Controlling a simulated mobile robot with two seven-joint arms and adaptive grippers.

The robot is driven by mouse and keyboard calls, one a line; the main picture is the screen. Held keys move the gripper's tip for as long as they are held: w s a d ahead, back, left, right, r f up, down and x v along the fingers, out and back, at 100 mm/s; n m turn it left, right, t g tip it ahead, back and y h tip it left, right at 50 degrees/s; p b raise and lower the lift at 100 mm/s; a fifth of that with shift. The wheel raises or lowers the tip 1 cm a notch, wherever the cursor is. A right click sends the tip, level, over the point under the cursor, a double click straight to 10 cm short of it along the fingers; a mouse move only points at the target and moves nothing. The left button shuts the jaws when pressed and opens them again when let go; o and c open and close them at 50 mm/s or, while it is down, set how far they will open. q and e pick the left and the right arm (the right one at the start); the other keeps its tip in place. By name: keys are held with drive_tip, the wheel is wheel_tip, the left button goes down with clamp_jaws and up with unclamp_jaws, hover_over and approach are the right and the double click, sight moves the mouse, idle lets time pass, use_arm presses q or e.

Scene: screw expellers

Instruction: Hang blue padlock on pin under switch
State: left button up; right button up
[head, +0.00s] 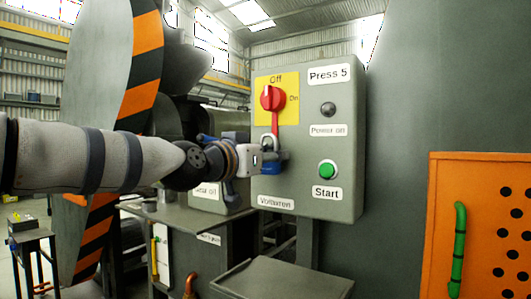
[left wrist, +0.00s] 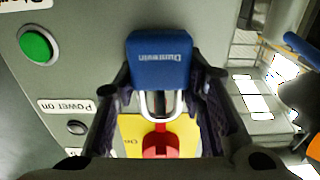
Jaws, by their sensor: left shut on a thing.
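The blue padlock (head: 271,167) is at the front of the grey control box, just below the red switch (head: 271,98) on its yellow plate. My left gripper (head: 264,162) comes in from the left and is shut on the padlock. In the left wrist view, the padlock body (left wrist: 160,58) sits between the two fingers of my left gripper (left wrist: 160,70), with its metal shackle (left wrist: 160,105) towards the red switch (left wrist: 160,146). The red switch stem reaches down close to the shackle. I cannot tell whether the shackle is around the pin. My right gripper is out of view.
The control box (head: 340,120) carries a green Start button (head: 327,170) and a dark power lamp (head: 328,109) right of the switch. A grey table (head: 285,280) stands below the box. An orange perforated panel (head: 480,235) is at the right.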

use_arm(q)
drive_tip(key=o, duration=1)
drive_tip(key=shift+d+f, duration=0.25)
drive_tip(key=shift+f, duration=0.45)
drive_tip(key=shift+o, duration=1.4)
drive_tip(key=shift+w+d+f, duration=0.15)
drive_tip(key=shift+w, duration=0.05)
drive_tip(key=shift+w+d+f, duration=0.25)
drive_tip(key=shift+w, duration=0.05)
drive_tip(key=shift+r, duration=0.1)
drive_tip(key=o, duration=0.8)
drive_tip(key=shift+w+r, duration=0.1)
drive_tip(key=shift+c, duration=0.2)
drive_tip(key=shift+a+r, duration=0.1)
drive_tip(key=shift+a+r, duration=0.1)
